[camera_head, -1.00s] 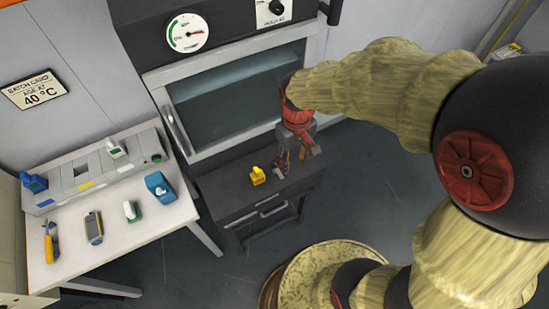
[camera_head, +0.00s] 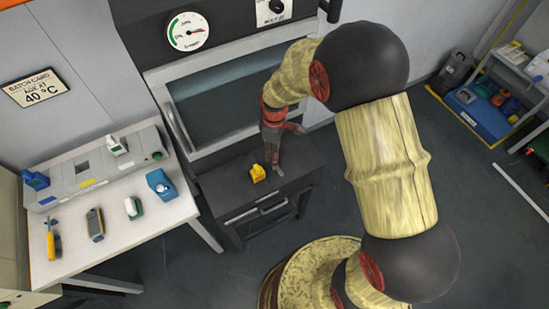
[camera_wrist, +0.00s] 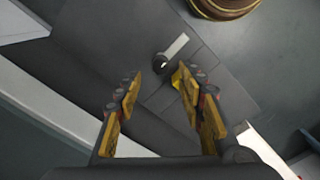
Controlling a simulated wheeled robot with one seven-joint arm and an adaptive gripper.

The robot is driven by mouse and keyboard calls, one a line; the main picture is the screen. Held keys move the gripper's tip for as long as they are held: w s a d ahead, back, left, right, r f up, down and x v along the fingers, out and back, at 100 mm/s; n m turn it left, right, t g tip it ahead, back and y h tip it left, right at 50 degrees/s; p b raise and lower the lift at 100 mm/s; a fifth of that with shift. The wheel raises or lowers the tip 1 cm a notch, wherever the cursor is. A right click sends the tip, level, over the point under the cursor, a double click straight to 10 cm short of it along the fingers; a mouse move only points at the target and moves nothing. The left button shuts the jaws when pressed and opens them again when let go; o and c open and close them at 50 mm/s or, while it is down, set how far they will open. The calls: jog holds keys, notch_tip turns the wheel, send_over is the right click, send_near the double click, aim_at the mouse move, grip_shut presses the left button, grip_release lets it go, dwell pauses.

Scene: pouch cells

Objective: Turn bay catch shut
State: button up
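My gripper (camera_head: 281,150) hangs over the right part of a dark low cabinet (camera_head: 222,190), in front of the oven. In the wrist view its two fingers (camera_wrist: 161,100) are apart with nothing held between them. Ahead of the fingertips, the wrist view shows a small catch with a round dark pivot and a light grey lever (camera_wrist: 178,46) on a dark surface; the lever slants up and right. The fingers appear apart from it. A yellow block (camera_head: 257,173) sits on the cabinet left of my gripper; in the wrist view it is mostly hidden behind the right finger.
The oven door (camera_head: 235,95) stands close behind my gripper. A white table (camera_head: 120,232) at left holds several tools and a grey panel (camera_head: 72,185). Open floor (camera_head: 480,230) lies to the right, with a shelf (camera_head: 517,75) beyond it.

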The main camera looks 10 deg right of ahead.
aim_at(278, 166)
notch_tip(278, 166, down, 5)
jog(key=shift+f+b, duration=0.15)
jog(key=shift+b, duration=0.15)
jog(key=c, duration=0.3)
grip_shut()
